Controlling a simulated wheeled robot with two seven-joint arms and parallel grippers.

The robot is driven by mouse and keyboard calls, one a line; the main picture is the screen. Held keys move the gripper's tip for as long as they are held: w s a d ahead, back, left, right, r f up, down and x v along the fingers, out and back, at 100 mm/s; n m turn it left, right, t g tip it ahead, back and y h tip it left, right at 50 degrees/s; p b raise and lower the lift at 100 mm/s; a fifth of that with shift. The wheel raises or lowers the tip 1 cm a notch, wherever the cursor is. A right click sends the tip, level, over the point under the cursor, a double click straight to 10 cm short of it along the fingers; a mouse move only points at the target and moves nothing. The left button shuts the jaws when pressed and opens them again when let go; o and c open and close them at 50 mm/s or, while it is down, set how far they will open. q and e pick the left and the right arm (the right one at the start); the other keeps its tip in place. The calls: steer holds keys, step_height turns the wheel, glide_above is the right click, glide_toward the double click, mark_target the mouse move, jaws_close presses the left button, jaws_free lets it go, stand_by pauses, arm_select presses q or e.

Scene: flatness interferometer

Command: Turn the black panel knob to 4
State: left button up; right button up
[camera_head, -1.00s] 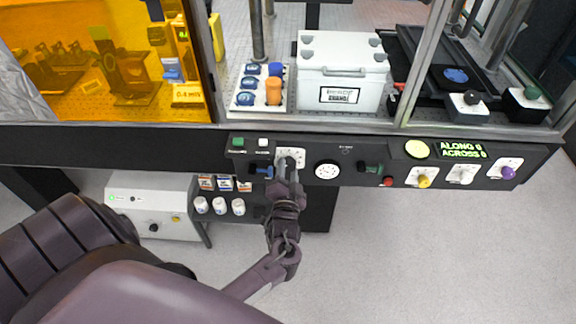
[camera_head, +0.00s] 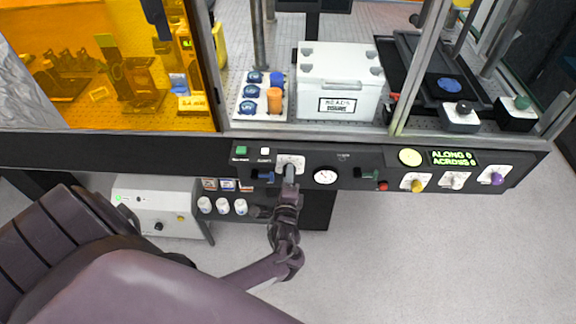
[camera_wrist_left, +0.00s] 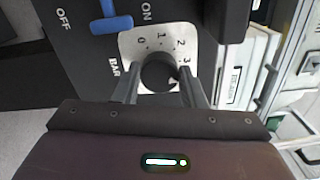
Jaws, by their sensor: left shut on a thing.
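The black panel knob (camera_wrist_left: 158,73) sits on a white dial plate (camera_wrist_left: 133,41) marked 0, 1, 2 and 3, with "BAR" at its lower left. In the head view the dial plate (camera_head: 292,159) is on the front panel, and my left gripper hides most of the knob. My left gripper (camera_head: 289,174) reaches up to it from below. In the left wrist view my left gripper (camera_wrist_left: 160,80) has a finger on each side of the knob and is shut on it. The 4 mark is not visible, and I cannot read the pointer clearly. My right gripper is not in view.
A blue lever switch (camera_wrist_left: 112,24) between OFF and ON stands just left of the dial. A round white gauge (camera_head: 325,176) is to its right. Farther right are yellow (camera_head: 417,185), white (camera_head: 456,181) and purple (camera_head: 496,179) knobs. A white box (camera_head: 340,75) stands above the panel.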

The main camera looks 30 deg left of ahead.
arm_select(q)
steer(key=shift+m+p, duration=0.75)
steer(key=shift+m, duration=1.25)
steer(key=o, duration=1)
steer(key=v, duration=0.7)
steer(key=shift+s+d, duration=0.2)
steer(key=shift+s, duration=0.15)
